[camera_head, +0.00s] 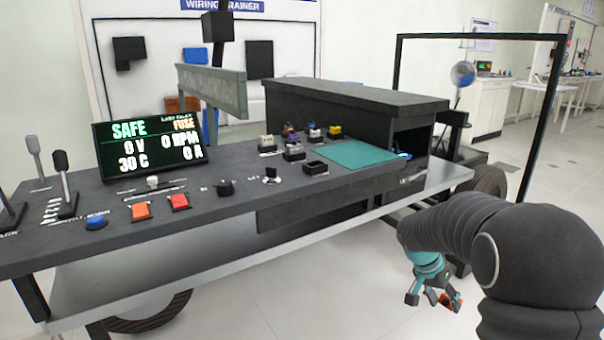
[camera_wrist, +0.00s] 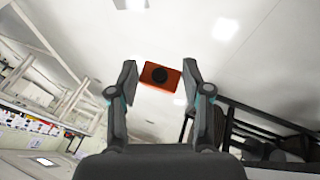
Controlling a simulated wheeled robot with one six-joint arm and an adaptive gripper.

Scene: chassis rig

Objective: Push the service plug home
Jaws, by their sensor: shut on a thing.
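In the head view a small orange part of the plug (camera_head: 453,301) shows at the end of my gripper (camera_head: 433,297). My gripper is shut on it, low at the right, in front of the bench and apart from it. A dark box (camera_head: 350,100) on the bench has an open right end (camera_head: 411,148) with something blue at its lower edge. I cannot make out a socket for the plug.
The bench (camera_head: 225,205) carries a display (camera_head: 148,143) reading SAFE, levers, coloured buttons, small connectors and a green mat (camera_head: 357,153). A black frame post (camera_head: 548,125) stands at the right, near a wheel (camera_head: 489,181). Floor in front is clear.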

